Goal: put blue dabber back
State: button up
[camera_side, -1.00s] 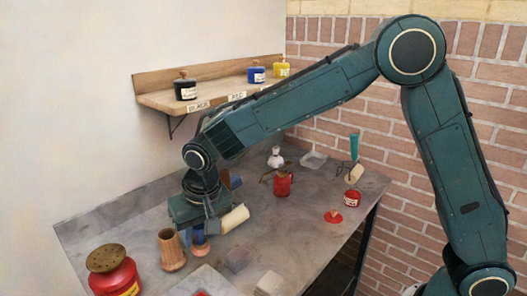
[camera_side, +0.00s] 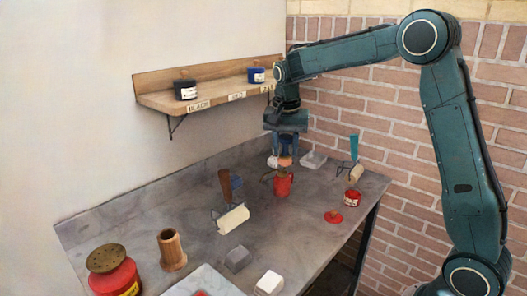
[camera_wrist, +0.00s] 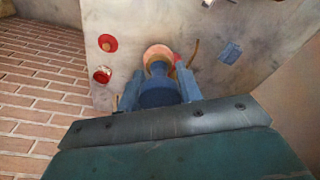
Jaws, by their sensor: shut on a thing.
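My gripper (camera_side: 286,146) is shut on the blue dabber (camera_wrist: 158,90), above the back right of the bench. The dabber's blue handle sits between the fingers, with its pinkish round pad pointing down. In the side view the pad (camera_side: 286,160) shows just above and behind the red can (camera_side: 283,183); I cannot tell whether it touches anything. A blue jar (camera_side: 257,75) and a black jar (camera_side: 186,89) stand on the wooden wall shelf (camera_side: 160,101). The shelf's right end is hidden behind my arm.
A white bottle (camera_side: 272,162) is partly hidden beside my gripper, with a clear tray (camera_side: 313,159) to the right. A teal-handled roller (camera_side: 354,165), red jar (camera_side: 352,199) and red disc (camera_side: 333,217) lie right.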

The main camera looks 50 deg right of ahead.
jog(key=s+d+r+m, duration=0.1)
jog(key=d, duration=0.3)
notch_tip(320, 180, down, 16)
jog(key=shift+s+a+r, duration=0.15)
jog(key=shift+r, duration=0.05)
dwell(0.5)
jog(key=shift+f, duration=0.1)
jog(key=shift+f, duration=2)
jog(key=shift+f, duration=0.1)
jog(key=o, duration=1)
